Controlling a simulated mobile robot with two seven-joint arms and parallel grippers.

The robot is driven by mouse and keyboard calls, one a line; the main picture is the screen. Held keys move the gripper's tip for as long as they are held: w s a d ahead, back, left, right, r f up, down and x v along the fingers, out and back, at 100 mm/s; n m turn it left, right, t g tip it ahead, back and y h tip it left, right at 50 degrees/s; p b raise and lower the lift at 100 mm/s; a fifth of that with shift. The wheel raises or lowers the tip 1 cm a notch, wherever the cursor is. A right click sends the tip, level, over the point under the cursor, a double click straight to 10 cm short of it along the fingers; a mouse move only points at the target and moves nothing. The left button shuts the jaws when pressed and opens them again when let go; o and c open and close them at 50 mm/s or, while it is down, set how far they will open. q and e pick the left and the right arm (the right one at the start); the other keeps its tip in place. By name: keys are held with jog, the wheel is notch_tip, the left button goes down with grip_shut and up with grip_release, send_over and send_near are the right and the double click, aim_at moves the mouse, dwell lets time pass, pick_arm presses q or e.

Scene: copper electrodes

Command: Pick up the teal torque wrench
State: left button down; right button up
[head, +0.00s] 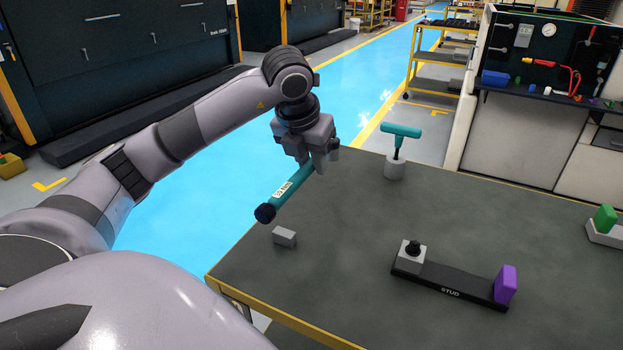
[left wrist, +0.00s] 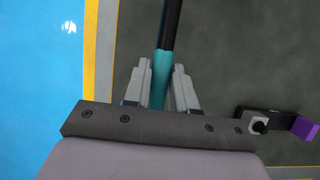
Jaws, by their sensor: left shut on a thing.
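The teal torque wrench (head: 290,189) has a pale label and a black knob at its near end. My left gripper (head: 321,166) is shut on its teal shaft, and the wrench slants toward the near left, seemingly clear of the table (head: 330,280). In the left wrist view the teal shaft (left wrist: 162,72) lies between the two fingers of my left gripper (left wrist: 164,82), with a black part (left wrist: 171,25) reaching to the top edge. The fingers hide part of the shaft. My right gripper is in neither view.
A small grey block (head: 284,236) sits below the wrench. A teal T-handled tool (head: 400,131) stands in a grey holder (head: 394,168) at the back. A black STUD plate (head: 450,285) carries a grey block (head: 410,261) and a purple block (head: 505,284). A green block (head: 605,218) is far right.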

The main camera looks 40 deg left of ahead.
aim_at(311, 160)
pick_arm(q)
notch_tip(311, 160, up, 13)
jog(key=p, duration=0.2)
jog(key=shift+r, duration=0.2)
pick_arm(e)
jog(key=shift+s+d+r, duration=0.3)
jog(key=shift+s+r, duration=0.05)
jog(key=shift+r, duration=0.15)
pick_arm(q)
jog(key=c, duration=1.5)
grip_release()
grip_shut()
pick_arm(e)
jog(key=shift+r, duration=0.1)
pick_arm(q)
jog(key=shift+f, duration=0.1)
